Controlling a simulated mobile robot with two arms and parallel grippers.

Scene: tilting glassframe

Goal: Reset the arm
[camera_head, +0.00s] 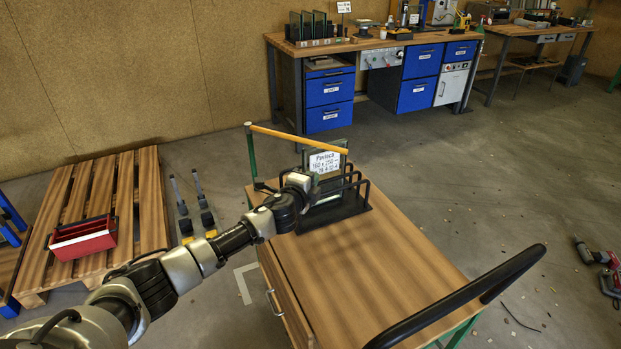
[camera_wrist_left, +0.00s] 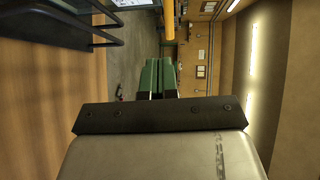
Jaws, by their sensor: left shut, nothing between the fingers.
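My left arm reaches in from the lower left of the head view and ends at the black glass rack (camera_head: 335,212) on the wooden cart top (camera_head: 365,270). My left gripper's fingers show in the left wrist view (camera_wrist_left: 159,64): two green-grey fingers lying together, shut and empty. In the head view the wrist hides them. The rack holds upright glass panes with a white label (camera_head: 324,162). Rack bars also show at the upper left of the wrist view (camera_wrist_left: 75,14). I cannot tell whether the arm touches the rack. My right gripper is in neither view.
The cart has a yellow bar (camera_head: 298,138) close beyond the gripper and a black handle (camera_head: 460,300) at the near right. A pallet (camera_head: 128,195) with a red box (camera_head: 84,238) lies left. A workbench (camera_head: 375,45) stands behind. Floor at right is mostly open.

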